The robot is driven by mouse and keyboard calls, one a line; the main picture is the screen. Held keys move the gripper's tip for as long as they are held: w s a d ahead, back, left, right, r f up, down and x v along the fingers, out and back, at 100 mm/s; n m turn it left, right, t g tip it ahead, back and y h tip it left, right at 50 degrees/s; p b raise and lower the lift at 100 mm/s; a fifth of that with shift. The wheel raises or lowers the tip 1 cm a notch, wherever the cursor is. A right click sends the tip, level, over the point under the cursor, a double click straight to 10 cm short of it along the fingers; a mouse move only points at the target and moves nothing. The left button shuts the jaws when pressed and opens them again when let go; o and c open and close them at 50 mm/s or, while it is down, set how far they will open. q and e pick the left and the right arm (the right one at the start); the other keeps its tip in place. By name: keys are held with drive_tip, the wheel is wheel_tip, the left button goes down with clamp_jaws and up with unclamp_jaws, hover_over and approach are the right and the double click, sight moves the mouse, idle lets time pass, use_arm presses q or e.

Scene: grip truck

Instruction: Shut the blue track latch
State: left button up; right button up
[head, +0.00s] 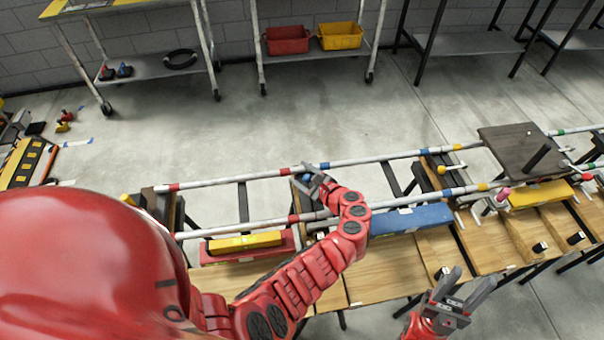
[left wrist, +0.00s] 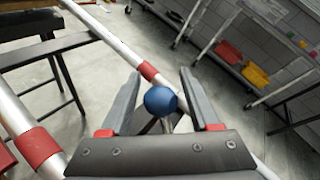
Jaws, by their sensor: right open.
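The blue latch knob (left wrist: 160,101) is a round ball on a thin metal stem in the left wrist view, by the white rail with red bands. It sits between the fingers of my left gripper (left wrist: 160,85), with a small gap on each side. In the head view my left gripper (head: 312,180) is at the cross-beam between the two rails, and the knob shows only as a small blue spot (head: 308,177) there. The latch's position is hard to tell. My right gripper (head: 462,293) is open and empty, low at the right, in front of the wooden tables.
Two white rails (head: 380,157) run across the tables. A dark plate (head: 520,150) lies on them at the right.

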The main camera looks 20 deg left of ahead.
use_arm(q)
drive_tip(key=shift+s+d+r+p, duration=0.15)
drive_tip(key=shift+d+r+p, duration=0.15)
drive_tip(key=shift+d, duration=0.15)
drive_tip(key=p+v, duration=0.5)
drive_tip(key=v, duration=1.1)
drive_tip(key=shift+s+d+f, duration=0.1)
drive_tip(key=shift+s+d, duration=0.05)
